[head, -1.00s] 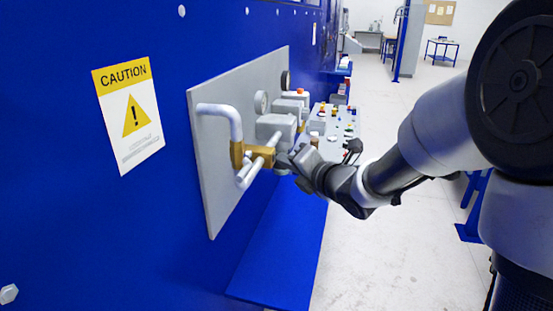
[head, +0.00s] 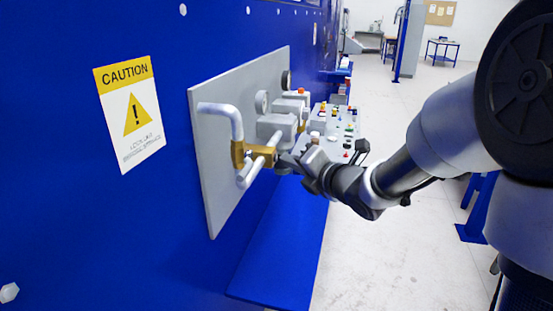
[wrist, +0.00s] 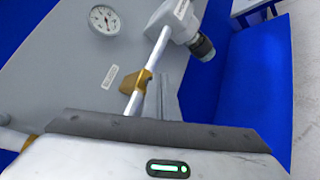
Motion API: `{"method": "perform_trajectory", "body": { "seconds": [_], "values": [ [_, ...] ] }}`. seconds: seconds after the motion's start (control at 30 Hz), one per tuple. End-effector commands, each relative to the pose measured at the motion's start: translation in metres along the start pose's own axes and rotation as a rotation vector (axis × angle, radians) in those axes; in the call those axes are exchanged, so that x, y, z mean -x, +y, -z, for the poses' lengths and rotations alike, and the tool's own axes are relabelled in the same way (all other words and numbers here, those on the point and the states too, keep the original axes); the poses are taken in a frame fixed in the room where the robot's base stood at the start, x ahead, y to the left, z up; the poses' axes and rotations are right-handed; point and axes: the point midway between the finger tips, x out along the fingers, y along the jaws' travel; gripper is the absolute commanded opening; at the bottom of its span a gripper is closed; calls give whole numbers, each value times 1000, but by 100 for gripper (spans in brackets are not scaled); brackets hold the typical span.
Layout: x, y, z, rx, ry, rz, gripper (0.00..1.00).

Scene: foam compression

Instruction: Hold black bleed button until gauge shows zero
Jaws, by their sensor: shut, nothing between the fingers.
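The gauge (wrist: 104,19) has a white round dial on the grey panel in the wrist view; its needle is too small to read surely. In the head view, a round gauge (head: 261,103) is seen nearly edge-on. My gripper (head: 284,160) is shut and empty, close beside the brass fitting (head: 258,155) on the pipe. In the wrist view, my gripper (wrist: 165,100) reaches up beside the brass fitting (wrist: 143,82); I cannot tell whether they touch. I cannot pick out the black bleed button in either view; my gripper may hide it.
A grey regulator body (wrist: 172,20) with a dark knob (wrist: 203,48) stands off the panel, above my gripper in the wrist view. A bent silver pipe (head: 222,115) sticks out from the panel. A console with coloured buttons (head: 335,130) stands behind. Open floor lies to the right.

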Motion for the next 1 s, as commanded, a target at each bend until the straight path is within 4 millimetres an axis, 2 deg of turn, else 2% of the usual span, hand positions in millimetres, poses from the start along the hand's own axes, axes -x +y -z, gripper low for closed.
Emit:
{"method": "perform_trajectory", "body": {
  "seconds": [0.37, 0.8, 1.0],
  "values": [
    [3, -4, -4, -2, -4, 5, 0],
    [32, -25, -25, -2, -5, 7, 0],
    [38, -29, -28, -2, -4, 6, 0]
  ]
}}
